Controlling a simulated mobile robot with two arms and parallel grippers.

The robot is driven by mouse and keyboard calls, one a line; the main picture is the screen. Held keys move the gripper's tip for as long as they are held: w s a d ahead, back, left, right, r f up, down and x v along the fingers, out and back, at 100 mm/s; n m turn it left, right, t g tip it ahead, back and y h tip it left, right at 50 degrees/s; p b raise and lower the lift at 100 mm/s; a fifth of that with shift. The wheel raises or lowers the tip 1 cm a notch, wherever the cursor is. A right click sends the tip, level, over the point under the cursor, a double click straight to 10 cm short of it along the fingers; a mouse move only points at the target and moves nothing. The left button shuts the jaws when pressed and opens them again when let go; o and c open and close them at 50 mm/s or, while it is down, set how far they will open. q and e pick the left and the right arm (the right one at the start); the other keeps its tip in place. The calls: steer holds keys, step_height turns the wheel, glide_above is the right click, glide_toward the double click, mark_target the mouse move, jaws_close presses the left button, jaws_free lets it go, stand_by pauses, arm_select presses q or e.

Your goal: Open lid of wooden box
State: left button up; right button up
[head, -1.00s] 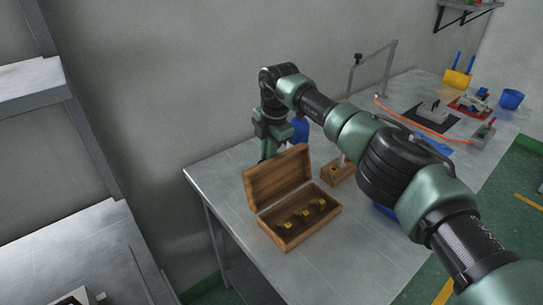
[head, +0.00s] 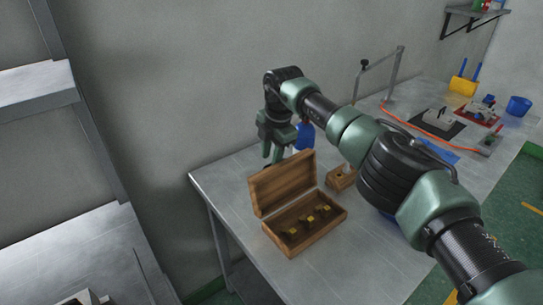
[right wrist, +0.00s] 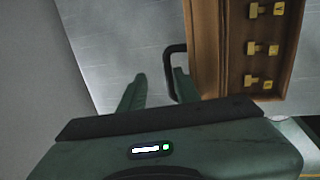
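The wooden box (head: 318,238) stands near the left end of the metal table with its lid (head: 284,184) raised, leaning up at the back. Several small yellow-tagged items (head: 310,219) sit inside. My right gripper (head: 272,157) is behind the raised lid, above the table. In the right wrist view its two fingers (right wrist: 158,82) are apart with nothing held between them, and the box (right wrist: 225,85) shows at the upper right. My left gripper is not in view.
A small wooden block (head: 341,178) and a blue item (head: 305,135) are near the box. A metal stand (head: 397,75) and orange hose (head: 415,127) lie farther back. A shelf (head: 35,80) is at the left. The table's left corner is clear.

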steer(key=shift+s+f, duration=0.1)
steer(key=shift+f, duration=0.1)
steer(key=a+b+v, duration=0.1)
steer(key=v, duration=0.7)
steer(key=shift+d+b, duration=0.3)
steer(key=shift+d, duration=0.15)
steer(key=shift+r, duration=0.1)
